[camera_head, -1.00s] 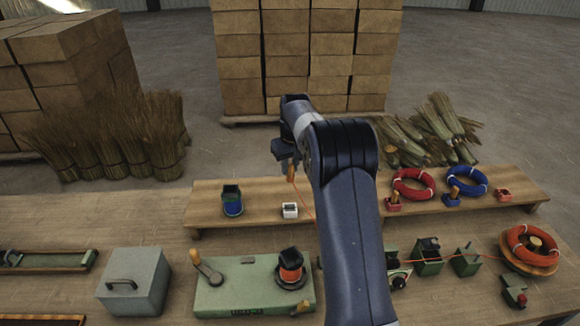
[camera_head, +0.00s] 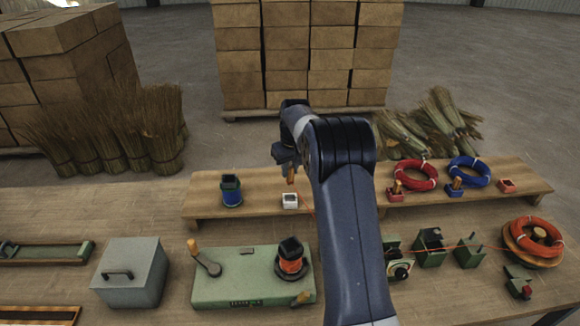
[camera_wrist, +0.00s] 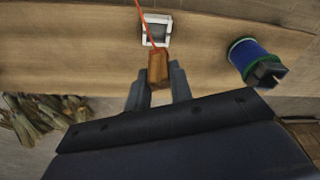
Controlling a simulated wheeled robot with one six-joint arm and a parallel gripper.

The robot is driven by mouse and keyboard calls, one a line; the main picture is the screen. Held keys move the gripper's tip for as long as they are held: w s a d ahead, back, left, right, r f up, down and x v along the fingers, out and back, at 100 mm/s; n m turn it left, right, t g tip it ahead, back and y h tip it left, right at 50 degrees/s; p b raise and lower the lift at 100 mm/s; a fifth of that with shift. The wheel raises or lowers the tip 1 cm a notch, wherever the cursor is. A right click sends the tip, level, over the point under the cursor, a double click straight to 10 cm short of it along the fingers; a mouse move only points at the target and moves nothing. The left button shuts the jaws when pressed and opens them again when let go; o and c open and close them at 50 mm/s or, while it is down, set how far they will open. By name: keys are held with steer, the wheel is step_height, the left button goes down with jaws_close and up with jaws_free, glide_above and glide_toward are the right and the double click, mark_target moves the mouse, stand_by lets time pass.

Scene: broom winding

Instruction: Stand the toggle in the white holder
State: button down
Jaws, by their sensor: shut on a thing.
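The toggle (camera_wrist: 158,69) is a small orange-brown wooden piece, and my gripper (camera_wrist: 157,84) is shut on it. An orange-red cord runs from the toggle, up past the white holder in the wrist view. The white holder (camera_wrist: 157,30) is a small square open-topped box on the wooden shelf. In the head view the toggle (camera_head: 291,175) hangs just above the white holder (camera_head: 290,201). In the wrist view the toggle's end is close to the holder's near rim. I cannot tell whether they touch. My arm hides part of the shelf to the right.
A blue spool (camera_head: 231,190) stands on the shelf (camera_head: 260,209) left of the holder. Red (camera_head: 415,175) and blue (camera_head: 469,171) rings lie at right with small coloured holders. A green winding machine (camera_head: 225,281) and a grey box (camera_head: 132,273) stand in front.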

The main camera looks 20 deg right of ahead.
mark_target(290, 183)
steer(key=shift+f+b, duration=1.05)
steer(key=shift+f, duration=1.05)
steer(key=shift+f, duration=0.1)
steer(key=shift+f+b, duration=0.3)
steer(key=shift+f, duration=0.25)
steer(key=shift+f, duration=0.25)
steer(key=shift+f+b, duration=0.9)
steer(key=shift+f, duration=0.5)
steer(key=c, duration=1.2)
jaws_free()
steer(key=shift+r, duration=0.1)
steer(key=r, duration=0.3)
steer(key=s+r+b, duration=0.1)
steer(key=r, duration=0.6)
steer(key=shift+s+d+r, duration=0.15)
steer(key=shift+s+r, duration=0.15)
